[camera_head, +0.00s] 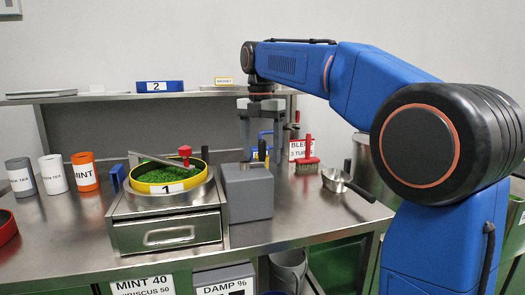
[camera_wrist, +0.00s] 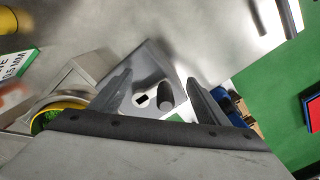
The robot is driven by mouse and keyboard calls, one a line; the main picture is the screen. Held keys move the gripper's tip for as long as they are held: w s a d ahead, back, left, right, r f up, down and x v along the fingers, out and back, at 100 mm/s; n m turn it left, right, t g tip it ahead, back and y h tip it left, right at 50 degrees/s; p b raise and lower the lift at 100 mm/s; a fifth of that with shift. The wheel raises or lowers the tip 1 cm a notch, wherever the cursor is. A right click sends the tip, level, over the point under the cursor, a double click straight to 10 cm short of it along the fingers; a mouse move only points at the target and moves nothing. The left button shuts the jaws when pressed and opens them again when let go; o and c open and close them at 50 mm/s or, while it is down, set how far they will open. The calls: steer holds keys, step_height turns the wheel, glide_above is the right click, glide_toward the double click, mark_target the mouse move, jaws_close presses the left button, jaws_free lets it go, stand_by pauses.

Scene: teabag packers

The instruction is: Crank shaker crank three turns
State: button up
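The shaker (camera_head: 165,222) is a steel box with a drawer. On it sits a yellow-rimmed round sieve (camera_head: 205,168) marked 1, full of green leaf. A grey block (camera_head: 248,195) stands at its right side. In the wrist view the block's top (camera_wrist: 150,70) bears a dark upright peg (camera_wrist: 166,93), which looks like the crank's handle, and a small square hub (camera_wrist: 142,100). My gripper (camera_head: 261,145) points down over the block. Its fingers (camera_wrist: 160,80) are open, one on each side of the peg, with gaps showing. Whether they reach down to the peg's height is unclear.
White, grey and orange MINT cups (camera_head: 84,172) stand at left. A red brush (camera_head: 307,158) and a pan with a dark handle (camera_head: 338,180) lie at right. A shelf (camera_head: 110,96) runs behind.

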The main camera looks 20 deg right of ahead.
steer(key=shift+o, duration=1.4)
steer(key=shift+s, duration=0.1)
steer(key=shift+s+a, duration=0.1)
steer(key=shift+s, duration=0.55)
steer(key=shift+c, duration=0.2)
steer(key=c, duration=1.8)
steer(key=shift+o, duration=0.2)
steer(key=shift+w, duration=0.1)
